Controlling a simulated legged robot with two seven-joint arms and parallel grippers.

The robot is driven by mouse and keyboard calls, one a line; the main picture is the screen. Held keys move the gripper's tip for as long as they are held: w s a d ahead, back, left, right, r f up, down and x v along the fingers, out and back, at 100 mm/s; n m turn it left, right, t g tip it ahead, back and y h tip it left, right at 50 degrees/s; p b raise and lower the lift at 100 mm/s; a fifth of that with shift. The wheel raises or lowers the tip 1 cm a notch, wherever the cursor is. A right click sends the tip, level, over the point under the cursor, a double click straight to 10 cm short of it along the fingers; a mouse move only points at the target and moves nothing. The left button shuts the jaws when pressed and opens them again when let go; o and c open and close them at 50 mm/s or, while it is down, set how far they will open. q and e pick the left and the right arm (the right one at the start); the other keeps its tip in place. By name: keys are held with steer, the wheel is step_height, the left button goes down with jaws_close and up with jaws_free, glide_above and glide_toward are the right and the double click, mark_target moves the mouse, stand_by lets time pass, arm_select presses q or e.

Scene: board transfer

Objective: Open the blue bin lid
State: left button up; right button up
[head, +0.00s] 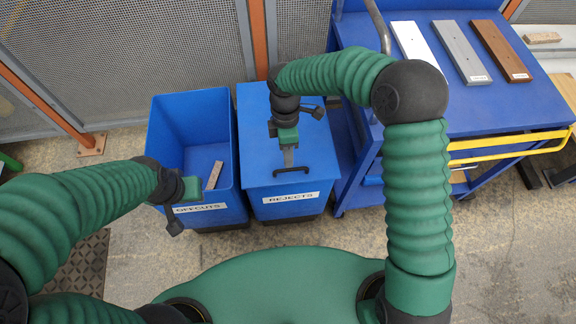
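The blue bin labelled REJECTS (291,198) stands in the middle with its flat blue lid (262,130) down. A dark bar handle (291,169) sits near the lid's front edge. My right gripper (289,157) points down over the lid, its fingertips just behind the handle in the picture. I cannot tell whether it touches the handle, or how far its fingers are apart. My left gripper (175,226) is at the front left corner of the OFFCUTS bin, away from the lid; its finger opening is not clear.
The lidless blue OFFCUTS bin (170,115) stands directly left, with a wooden piece (215,175) inside. A blue cart (480,108) with white, grey and brown boards and a yellow rail stands right. Mesh fencing (180,40) is behind.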

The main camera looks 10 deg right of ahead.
mark_target(290, 169)
steer(key=f, duration=0.2)
steer(key=s+f+b, duration=0.1)
steer(key=f, duration=0.1)
steer(key=shift+d+f, duration=0.1)
steer(key=shift+f, duration=0.25)
steer(key=shift+d+f, duration=0.15)
steer(key=shift+f, duration=0.05)
steer(key=shift+c, duration=0.2)
jaws_close()
steer(key=shift+w+r, duration=0.1)
steer(key=shift+r, duration=0.05)
stand_by(0.5)
